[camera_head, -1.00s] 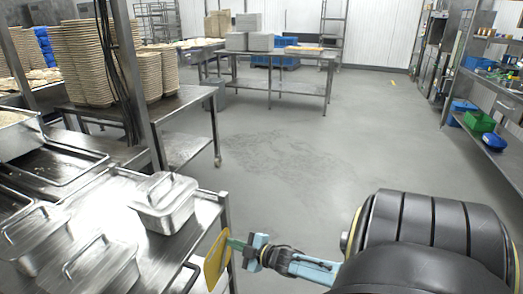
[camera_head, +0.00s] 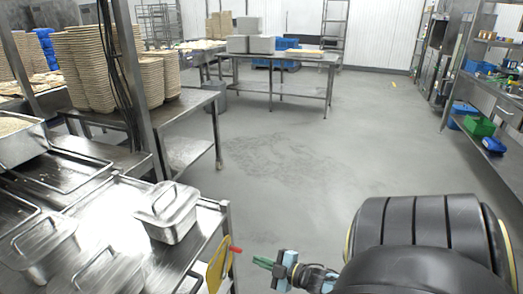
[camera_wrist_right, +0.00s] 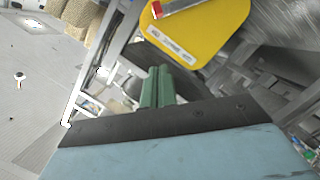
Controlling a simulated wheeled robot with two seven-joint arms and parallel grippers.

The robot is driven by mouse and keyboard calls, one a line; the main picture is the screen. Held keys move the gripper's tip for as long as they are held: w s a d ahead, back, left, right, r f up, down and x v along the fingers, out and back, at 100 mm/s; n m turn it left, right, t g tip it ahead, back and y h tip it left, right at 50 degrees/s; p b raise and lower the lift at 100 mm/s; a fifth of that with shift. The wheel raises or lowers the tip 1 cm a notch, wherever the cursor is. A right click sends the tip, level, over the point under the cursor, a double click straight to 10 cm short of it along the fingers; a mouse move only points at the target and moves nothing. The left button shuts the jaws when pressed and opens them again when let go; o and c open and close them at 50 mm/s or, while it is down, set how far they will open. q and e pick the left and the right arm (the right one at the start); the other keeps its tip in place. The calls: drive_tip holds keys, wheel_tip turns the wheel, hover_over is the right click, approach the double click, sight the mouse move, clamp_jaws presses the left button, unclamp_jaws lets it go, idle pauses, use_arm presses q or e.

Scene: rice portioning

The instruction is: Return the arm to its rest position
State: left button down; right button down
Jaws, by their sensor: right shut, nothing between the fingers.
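My right gripper (camera_head: 258,261) is low in the head view, just right of the steel table's front corner. Its green fingers are together and empty, and they also show close together in the right wrist view (camera_wrist_right: 158,82). The blue-grey wrist and dark arm run off to the lower right. A yellow flat piece (camera_head: 216,265) with a red part (camera_head: 236,250) is upright at the table's end, left of the fingertips and apart from them. The yellow piece also shows in the right wrist view (camera_wrist_right: 205,32), beyond the fingers, with a white label. My left gripper is not in view.
Lidded steel pans (camera_head: 169,212) stand on the near steel table (camera_head: 205,222). Stacked bowls (camera_head: 92,68) stand on a table behind. Another steel table (camera_head: 290,57) is at the back, and shelving (camera_head: 490,90) lines the right. The floor (camera_head: 300,170) between is clear.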

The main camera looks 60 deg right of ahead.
idle(0.5)
drive_tip(key=s+a+f+m+g+h, duration=0.1)
drive_tip(key=s+a+f+m+g, duration=0.15)
drive_tip(key=s+f, duration=0.45)
drive_tip(key=s+a+f+m+g+h, duration=0.1)
drive_tip(key=s+a+f+m+g, duration=0.2)
drive_tip(key=f, duration=0.7)
drive_tip(key=s+a+f+m+g, duration=0.1)
drive_tip(key=s+a+f+g, duration=0.4)
drive_tip(key=s, duration=0.4)
drive_tip(key=s+a+f+g+y, duration=0.1)
drive_tip(key=s+a+f+g, duration=0.3)
drive_tip(key=s+a+f, duration=0.3)
drive_tip(key=shift+s+a+f+m+g, duration=0.25)
drive_tip(key=shift+s+a+m+g, duration=0.15)
drive_tip(key=shift+s, duration=0.65)
